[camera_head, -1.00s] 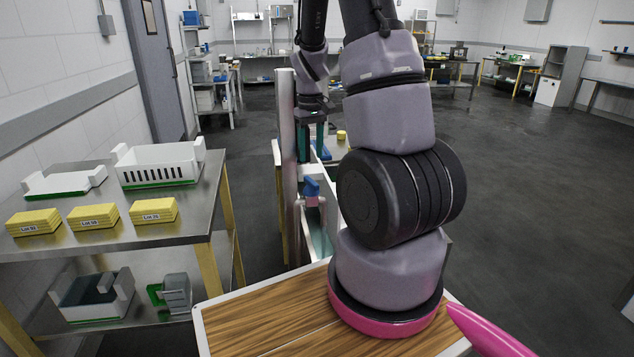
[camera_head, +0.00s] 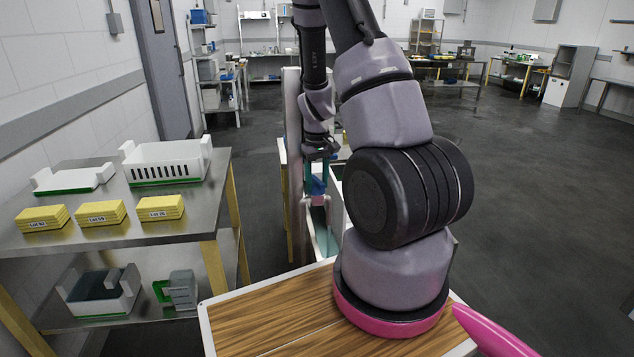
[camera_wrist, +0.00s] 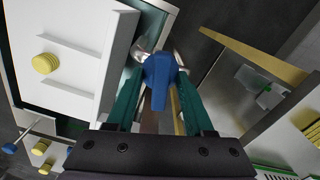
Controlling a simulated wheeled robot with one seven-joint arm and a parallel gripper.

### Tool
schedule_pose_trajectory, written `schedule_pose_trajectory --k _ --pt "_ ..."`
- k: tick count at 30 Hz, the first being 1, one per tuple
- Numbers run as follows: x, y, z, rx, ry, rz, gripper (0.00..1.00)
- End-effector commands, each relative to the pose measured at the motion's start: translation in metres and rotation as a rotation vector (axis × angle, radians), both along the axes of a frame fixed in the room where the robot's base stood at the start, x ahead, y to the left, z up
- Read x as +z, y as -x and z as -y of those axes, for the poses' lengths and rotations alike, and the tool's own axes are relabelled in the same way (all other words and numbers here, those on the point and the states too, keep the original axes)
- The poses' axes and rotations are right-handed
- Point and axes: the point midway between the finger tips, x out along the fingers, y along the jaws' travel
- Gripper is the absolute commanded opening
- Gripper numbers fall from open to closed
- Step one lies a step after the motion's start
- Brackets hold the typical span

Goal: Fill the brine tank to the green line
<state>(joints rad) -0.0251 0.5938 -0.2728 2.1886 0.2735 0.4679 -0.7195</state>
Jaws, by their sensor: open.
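The blue tap handle (camera_head: 317,186) sits above a narrow white tank (camera_head: 325,243) holding teal liquid; I take this as the brine tank. My gripper (camera_head: 319,170) has teal fingers and is at the handle. In the wrist view, my gripper (camera_wrist: 160,84) is open, with one finger on each side of the blue handle (camera_wrist: 159,72). Whether either finger touches it I cannot tell. My arm hides part of the tank in the head view. I cannot make out the green line or the exact liquid level.
A steel table (camera_head: 120,232) at left holds yellow lot blocks (camera_head: 101,212) and white trays (camera_head: 165,165). Its lower shelf (camera_head: 150,313) carries more containers. A white panel with yellow knobs (camera_wrist: 45,63) lies left of my gripper in the wrist view. Open floor lies at right.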

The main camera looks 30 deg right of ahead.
Motion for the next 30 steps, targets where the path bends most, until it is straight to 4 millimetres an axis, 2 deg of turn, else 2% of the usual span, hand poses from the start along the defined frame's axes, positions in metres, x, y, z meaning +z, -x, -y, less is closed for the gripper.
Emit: schedule_pose_trajectory --k 7,8,9,12,19,27,30 --pt "-0.0011 -0.0001 -0.0002 0.001 0.0 0.0 0.53" --pt "-0.0011 -0.0001 -0.0002 0.001 0.0 0.0 0.49" --pt "-0.001 -0.0001 -0.0003 0.001 0.0 0.0 0.33" --pt "-0.0009 -0.0001 -0.0003 0.001 0.0 0.0 0.0" --pt "-0.0008 -0.0002 -0.0003 -0.035 0.0 0.0 0.0" --pt "-0.0006 -0.0003 -0.0003 -0.283 0.0 0.0 0.0" --pt "-0.0006 -0.0004 -0.0003 -0.326 0.0 0.001 0.0"
